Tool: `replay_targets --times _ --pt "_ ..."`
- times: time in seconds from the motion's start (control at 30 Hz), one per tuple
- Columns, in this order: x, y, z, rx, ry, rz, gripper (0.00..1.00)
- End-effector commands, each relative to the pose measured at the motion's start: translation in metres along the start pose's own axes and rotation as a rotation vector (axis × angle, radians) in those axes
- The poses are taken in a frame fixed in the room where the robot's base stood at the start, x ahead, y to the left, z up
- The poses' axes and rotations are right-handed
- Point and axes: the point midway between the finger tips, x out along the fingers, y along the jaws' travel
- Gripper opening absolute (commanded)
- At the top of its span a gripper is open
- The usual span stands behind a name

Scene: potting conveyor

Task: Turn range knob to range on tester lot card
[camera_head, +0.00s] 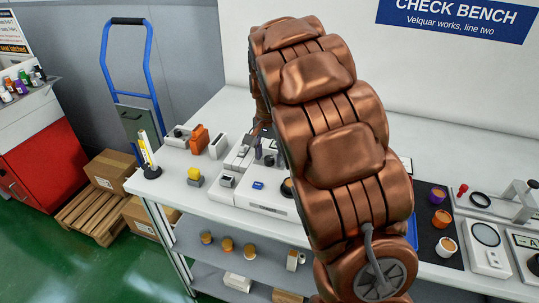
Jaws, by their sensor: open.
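A white tester box (270,206) sits near the front edge of the bench. It has a small blue part (258,185) on top and a dark round knob (288,187) at its right, partly hidden by my arm. The knob's pointer and range marks are too small to read. My gripper (262,148) is small and partly hidden behind my copper arm. It is open, over the white devices behind the tester, apart from the knob. I cannot make out a lot card; a white and blue edge (407,164) shows right of my arm.
My arm hides the middle.

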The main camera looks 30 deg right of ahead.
Motion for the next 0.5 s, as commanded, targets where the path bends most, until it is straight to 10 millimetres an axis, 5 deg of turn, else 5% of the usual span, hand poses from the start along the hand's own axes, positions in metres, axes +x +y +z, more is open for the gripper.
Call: replay_targets --times 0.5 --pt "-0.077 -0.001 -0.001 0.000 0.004 -0.003 0.55"
